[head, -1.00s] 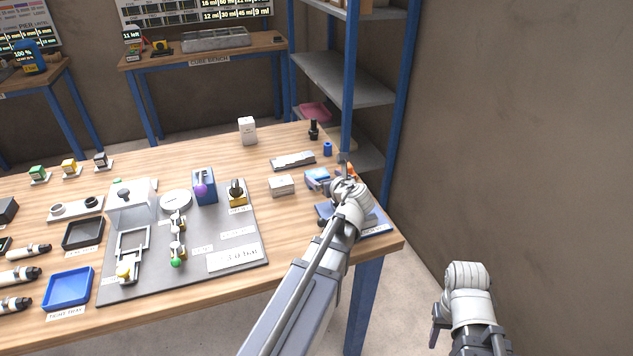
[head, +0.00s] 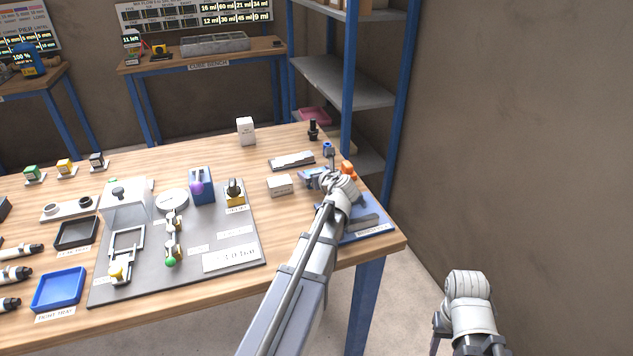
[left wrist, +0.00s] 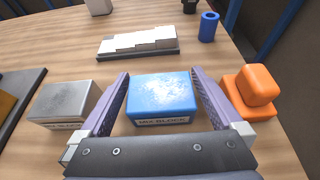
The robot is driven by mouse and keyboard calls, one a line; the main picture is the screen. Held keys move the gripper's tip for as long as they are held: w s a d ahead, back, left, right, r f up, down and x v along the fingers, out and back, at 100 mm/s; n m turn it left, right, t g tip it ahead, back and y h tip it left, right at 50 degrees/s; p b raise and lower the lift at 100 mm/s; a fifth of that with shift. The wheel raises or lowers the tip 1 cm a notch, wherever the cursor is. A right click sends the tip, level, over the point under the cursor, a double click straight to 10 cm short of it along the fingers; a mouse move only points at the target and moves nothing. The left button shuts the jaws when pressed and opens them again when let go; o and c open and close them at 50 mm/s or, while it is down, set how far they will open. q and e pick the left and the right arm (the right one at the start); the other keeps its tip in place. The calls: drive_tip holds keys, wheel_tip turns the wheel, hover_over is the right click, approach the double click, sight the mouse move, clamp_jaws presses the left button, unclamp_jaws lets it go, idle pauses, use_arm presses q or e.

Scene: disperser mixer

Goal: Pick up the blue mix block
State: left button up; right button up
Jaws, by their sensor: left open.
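The blue mix block (left wrist: 162,92) sits on the wooden table in the left wrist view, its label facing the camera. My left gripper (left wrist: 160,75) is open, with one purple-grey finger on each side of the block. Narrow gaps show between the fingers and the block. In the head view my left gripper (head: 316,178) is over the right part of the table and hides most of the block. My right arm (head: 468,312) is low at the right, off the table; its jaws do not show clearly.
A grey block (left wrist: 62,103) is left of the gripper and an orange block (left wrist: 250,92) is close on its right. Behind are a stepped white piece (left wrist: 140,41) and a blue cylinder (left wrist: 208,27). A shelf rack (head: 345,80) stands behind the table.

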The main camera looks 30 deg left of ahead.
use_arm(q)
drive_tip(key=c, duration=1.5)
drive_tip(key=shift+c, duration=0.2)
drive_tip(key=shift+r, duration=0.1)
